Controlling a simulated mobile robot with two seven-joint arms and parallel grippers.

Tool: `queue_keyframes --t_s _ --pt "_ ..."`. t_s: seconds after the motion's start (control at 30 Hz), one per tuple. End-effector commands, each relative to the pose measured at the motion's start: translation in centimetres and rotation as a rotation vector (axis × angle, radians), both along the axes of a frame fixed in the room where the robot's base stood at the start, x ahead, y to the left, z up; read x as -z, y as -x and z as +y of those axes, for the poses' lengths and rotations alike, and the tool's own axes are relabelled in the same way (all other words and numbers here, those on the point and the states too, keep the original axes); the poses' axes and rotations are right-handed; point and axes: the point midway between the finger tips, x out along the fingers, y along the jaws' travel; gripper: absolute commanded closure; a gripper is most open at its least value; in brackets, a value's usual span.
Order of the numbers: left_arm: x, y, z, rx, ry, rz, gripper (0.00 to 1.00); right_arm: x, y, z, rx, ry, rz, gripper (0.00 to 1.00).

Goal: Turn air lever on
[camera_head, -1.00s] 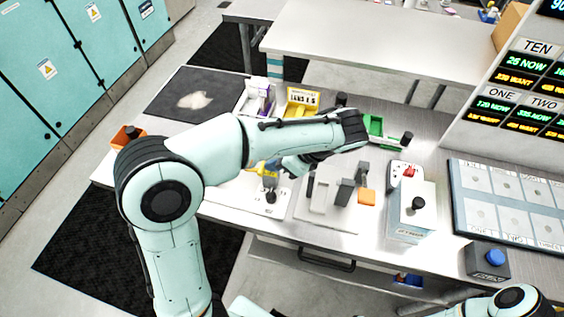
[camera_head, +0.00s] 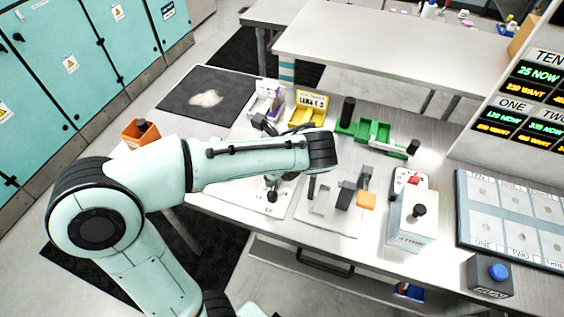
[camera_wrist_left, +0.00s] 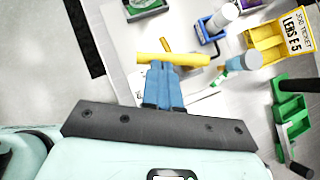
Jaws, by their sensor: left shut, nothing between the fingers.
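In the left wrist view a yellow bar-shaped lever handle (camera_wrist_left: 172,58) lies crosswise just beyond my fingertips, over a pale panel. My left gripper (camera_wrist_left: 164,68) has its blue fingers shut with nothing between them. The fingertips overlap the bar's lower edge in the picture; I cannot tell whether they touch it. In the head view my left forearm hides the lever handle and the fingers. A dark fitting (camera_head: 272,190) on a pale plate shows just below the forearm. My right gripper is not in view.
A yellow bin (camera_head: 306,108) labelled LENS, a green tray (camera_head: 374,132) and a black cylinder (camera_head: 347,111) stand behind my forearm. An orange block (camera_head: 366,201), a white box (camera_head: 412,222) and a blue-button box (camera_head: 490,275) lie to the right. An orange bin (camera_head: 140,133) is at left.

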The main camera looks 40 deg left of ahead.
Motion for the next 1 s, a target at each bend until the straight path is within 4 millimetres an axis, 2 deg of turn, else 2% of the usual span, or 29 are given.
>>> queue_keyframes --t_s 0.3,0.7,1.0 --pt "0.0 0.8 1.8 0.296 0.000 -0.002 1.00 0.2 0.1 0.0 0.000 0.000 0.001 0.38" --pt "0.0 0.7 3.8 0.656 0.000 -0.004 1.00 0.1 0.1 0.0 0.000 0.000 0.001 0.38" --pt "0.1 0.4 4.7 0.669 0.001 0.003 1.00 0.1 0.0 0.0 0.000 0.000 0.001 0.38"
